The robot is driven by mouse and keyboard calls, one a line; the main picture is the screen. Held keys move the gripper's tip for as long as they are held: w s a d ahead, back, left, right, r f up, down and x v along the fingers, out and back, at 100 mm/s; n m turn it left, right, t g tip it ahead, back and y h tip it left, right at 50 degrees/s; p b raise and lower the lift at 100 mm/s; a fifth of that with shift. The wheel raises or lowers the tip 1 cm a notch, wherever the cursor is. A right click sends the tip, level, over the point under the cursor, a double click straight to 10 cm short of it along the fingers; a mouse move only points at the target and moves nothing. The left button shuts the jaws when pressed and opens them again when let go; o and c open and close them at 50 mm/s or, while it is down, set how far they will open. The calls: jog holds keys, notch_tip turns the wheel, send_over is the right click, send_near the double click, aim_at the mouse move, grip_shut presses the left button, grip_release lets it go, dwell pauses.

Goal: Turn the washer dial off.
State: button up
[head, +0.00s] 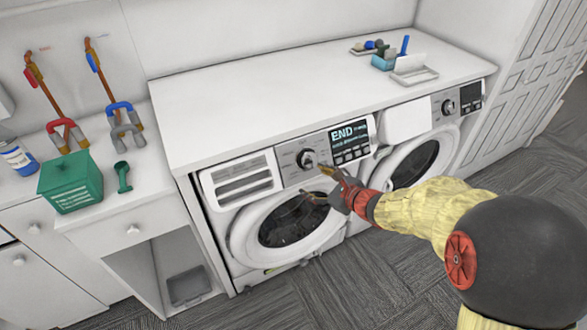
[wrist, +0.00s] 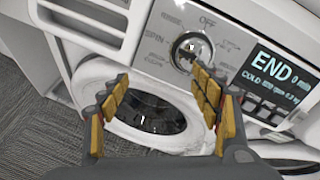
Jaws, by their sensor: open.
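The washer dial (head: 306,159) is a round silver and dark knob on the control panel of the left machine. In the wrist view the dial (wrist: 189,50) has printed labels around it, with OFF at the top and SPIN to its left. The washer (head: 240,215) has its round door below, and its display (wrist: 272,75) reads END. My gripper (head: 322,180) is in front of the panel, just below and right of the dial. In the wrist view my gripper (wrist: 158,90) is open and empty, its right finger close to the dial's lower right edge. I cannot tell whether they touch.
A second machine (head: 430,130) stands to the right under the same white countertop (head: 250,100). A green box (head: 70,182) and a green scoop (head: 122,176) sit on the left counter. A tray with small items (head: 414,70) is on the countertop. Grey carpet (head: 340,290) is open in front.

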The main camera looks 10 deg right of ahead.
aim_at(312, 162)
jog(key=w+m, duration=0.1)
jog(key=w, duration=0.2)
jog(key=w+m+t+h+b, duration=0.1)
jog(key=w, duration=0.2)
jog(key=w+m+b, duration=0.1)
jog(key=w+m, duration=0.1)
jog(key=w, duration=0.1)
jog(key=shift+w+d+f+h, duration=0.3)
jog(key=shift+w+f, duration=0.05)
jog(key=shift+f, duration=0.05)
jog(key=shift+c, duration=1.3)
jog(key=c, duration=0.9)
